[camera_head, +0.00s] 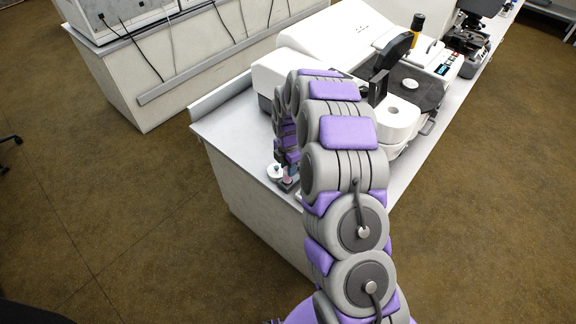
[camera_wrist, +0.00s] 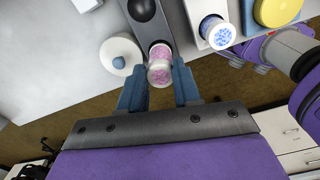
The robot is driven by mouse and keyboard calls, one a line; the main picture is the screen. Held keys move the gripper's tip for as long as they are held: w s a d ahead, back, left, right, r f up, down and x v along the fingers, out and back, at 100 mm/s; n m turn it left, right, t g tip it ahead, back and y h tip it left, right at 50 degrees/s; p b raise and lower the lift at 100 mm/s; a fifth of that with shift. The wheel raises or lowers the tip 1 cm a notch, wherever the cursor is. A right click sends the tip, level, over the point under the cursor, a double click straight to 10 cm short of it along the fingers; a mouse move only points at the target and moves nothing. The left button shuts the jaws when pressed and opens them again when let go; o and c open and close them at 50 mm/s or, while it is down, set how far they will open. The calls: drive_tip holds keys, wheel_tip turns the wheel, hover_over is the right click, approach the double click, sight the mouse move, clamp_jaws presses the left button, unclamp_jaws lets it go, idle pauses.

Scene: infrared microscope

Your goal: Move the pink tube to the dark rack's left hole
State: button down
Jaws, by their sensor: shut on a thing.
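The pink tube (camera_wrist: 159,66), clear with a white rim and pink contents, is between the two blue-grey fingers of my gripper (camera_wrist: 160,75) in the wrist view. My gripper is shut on it. The tube overlaps the near end of the dark rack (camera_wrist: 151,31); I cannot tell whether its lower end is in a hole or above the rack. An empty round hole shows at the rack's far end. In the head view the dark rack (camera_head: 289,185) is small at the bench edge, and my arm hides most of my gripper.
A white round container with a blue knob (camera_wrist: 120,56) stands close left of the dark rack. To the right are a white rack holding a blue tube (camera_wrist: 217,33) and a yellow-topped container (camera_wrist: 277,9). The white microscope (camera_head: 330,40) stands farther along the bench (camera_head: 225,128).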

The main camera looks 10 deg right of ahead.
drive_tip(key=shift+f+p, duration=0.35)
drive_tip(key=shift+f, duration=1.1)
idle(1.9)
drive_tip(key=shift+c, duration=1.6)
unclamp_jaws()
drive_tip(key=shift+r, duration=0.1)
drive_tip(key=shift+r+p, duration=1.1)
drive_tip(key=shift+r, duration=2.3)
